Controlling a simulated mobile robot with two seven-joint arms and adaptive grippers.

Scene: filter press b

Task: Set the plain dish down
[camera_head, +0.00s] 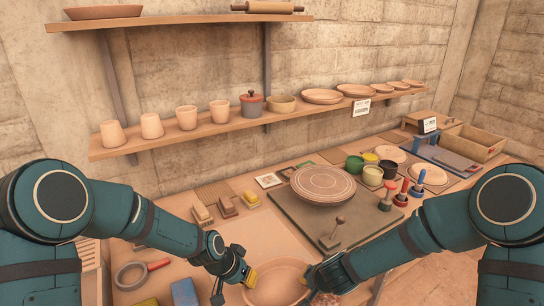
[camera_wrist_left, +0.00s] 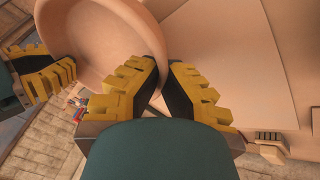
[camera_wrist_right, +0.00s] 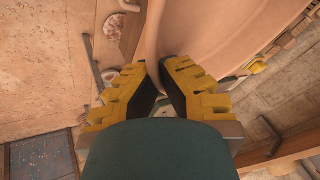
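The plain dish (camera_head: 278,284) is a wide, undecorated clay bowl at the bottom middle of the head view, between my two grippers. My left gripper (camera_head: 248,280) is shut on its left rim; in the left wrist view the rim of the dish (camera_wrist_left: 108,30) passes between the yellow-padded fingers (camera_wrist_left: 165,72). My right gripper (camera_wrist_right: 160,72) is shut on the opposite rim, with the dish wall (camera_wrist_right: 200,30) between its fingers. In the head view the right fingers are mostly hidden by the wrist. I cannot tell whether the dish touches the table.
A round patterned plate (camera_head: 322,184) stands on a dark board (camera_head: 290,215) beyond the dish. Glaze pots (camera_head: 373,175) and colored-handled tools (camera_head: 403,192) are to its right. Sponges and blocks (camera_head: 228,206) lie left of the board. A red-handled strainer (camera_head: 132,274) and blue block (camera_head: 185,292) are front left.

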